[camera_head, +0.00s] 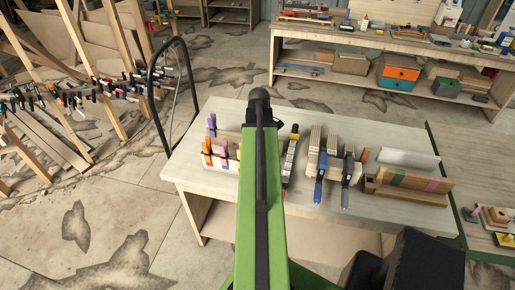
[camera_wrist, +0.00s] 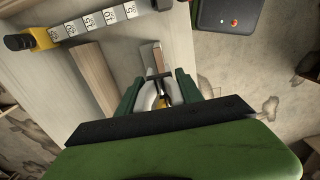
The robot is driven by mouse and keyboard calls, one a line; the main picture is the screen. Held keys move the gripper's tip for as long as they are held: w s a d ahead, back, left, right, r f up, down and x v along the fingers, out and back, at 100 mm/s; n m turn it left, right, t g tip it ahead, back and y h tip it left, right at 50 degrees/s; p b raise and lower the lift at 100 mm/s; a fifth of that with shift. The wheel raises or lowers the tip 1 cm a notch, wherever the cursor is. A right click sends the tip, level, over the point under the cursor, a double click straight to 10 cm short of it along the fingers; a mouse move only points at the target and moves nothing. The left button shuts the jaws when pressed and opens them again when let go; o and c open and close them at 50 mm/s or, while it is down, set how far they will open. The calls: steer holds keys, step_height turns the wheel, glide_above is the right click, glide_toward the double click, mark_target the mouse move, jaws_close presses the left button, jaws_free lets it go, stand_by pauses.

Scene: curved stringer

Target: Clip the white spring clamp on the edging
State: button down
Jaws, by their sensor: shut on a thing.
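My gripper (camera_wrist: 160,88) shows in the wrist view, with its dark green fingers shut on the white spring clamp (camera_wrist: 148,97). The pale handles of the clamp lie between the fingers, and its far end is hard to make out. A small grey and brown piece (camera_wrist: 157,58) shows just beyond the clamp; I cannot tell whether they touch. In the head view my green arm hides the gripper and the clamp. Orange and purple clamps (camera_head: 208,147) stand at the left of the workbench. I cannot clearly pick out the edging.
In the wrist view a wooden strip (camera_wrist: 94,78) and a numbered scale (camera_wrist: 90,21) lie nearby. A black hoop rail (camera_head: 152,85) stands at the left.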

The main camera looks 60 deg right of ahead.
steer(key=shift+s+f+b, duration=0.1)
steer(key=shift+f+b, duration=0.45)
steer(key=shift+f, duration=0.25)
steer(key=shift+s, duration=0.15)
steer(key=shift+f, duration=0.15)
steer(key=shift+f+b, duration=1)
steer(key=shift+b, duration=0.2)
steer(key=shift+f+b, duration=0.6)
steer(key=shift+f, duration=0.15)
steer(key=shift+f+b, duration=0.4)
steer(key=shift+b, duration=0.15)
